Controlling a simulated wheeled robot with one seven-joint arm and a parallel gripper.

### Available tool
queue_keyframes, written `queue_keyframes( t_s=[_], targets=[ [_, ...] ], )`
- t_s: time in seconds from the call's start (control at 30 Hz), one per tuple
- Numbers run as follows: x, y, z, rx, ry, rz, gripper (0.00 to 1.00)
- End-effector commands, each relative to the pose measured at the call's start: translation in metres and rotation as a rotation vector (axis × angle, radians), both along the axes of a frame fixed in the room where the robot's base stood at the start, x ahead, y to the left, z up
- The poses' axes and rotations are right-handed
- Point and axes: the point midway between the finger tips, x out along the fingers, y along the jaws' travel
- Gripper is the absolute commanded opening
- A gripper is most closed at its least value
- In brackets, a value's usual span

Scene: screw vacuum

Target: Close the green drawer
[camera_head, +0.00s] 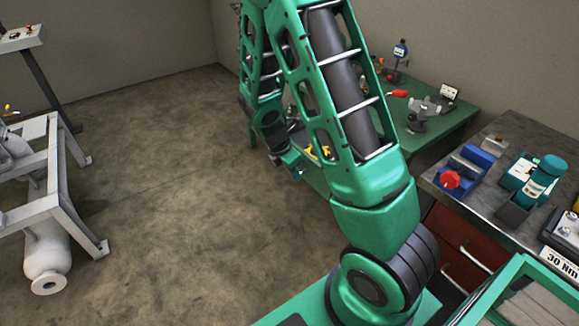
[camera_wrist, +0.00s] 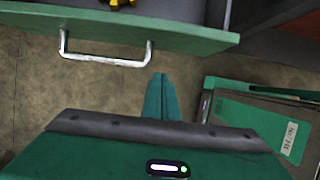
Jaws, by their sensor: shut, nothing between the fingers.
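The green drawer (camera_wrist: 190,35) crosses the top of the wrist view, with a pale metal bar handle (camera_wrist: 105,60) on its front. It stands open, and something yellow (camera_wrist: 120,3) shows inside it behind the front panel. In the head view, part of the drawer (camera_head: 314,178) shows beside my arm, below the green table top. My gripper (camera_wrist: 161,78) is shut and empty. Its fingertips point toward the drawer front, just right of and below the handle in the wrist view, and appear apart from it. In the head view my arm hides much of the drawer.
The green table (camera_head: 450,125) holds small tools. A white frame (camera_head: 60,190) stands at left. The floor between is clear.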

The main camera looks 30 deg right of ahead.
Motion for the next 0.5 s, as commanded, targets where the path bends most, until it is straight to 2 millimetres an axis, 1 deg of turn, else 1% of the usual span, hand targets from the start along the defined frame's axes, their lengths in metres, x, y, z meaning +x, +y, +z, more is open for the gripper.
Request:
queue_keyframes(
  t_s=[0.03,0.13,0.2,0.3,0.5],
  targets=[
    [-0.001,-0.004,-0.009,0.0,0.005,-0.002,0.0],
    [-0.001,-0.011,-0.022,-0.001,0.003,-0.003,0.0],
    [0.001,-0.023,-0.019,-0.001,-0.002,-0.007,0.0],
    [0.001,-0.035,-0.019,0.0,-0.002,-0.005,0.0],
    [0.001,-0.046,-0.019,0.0,-0.001,-0.003,0.0]
  ],
)
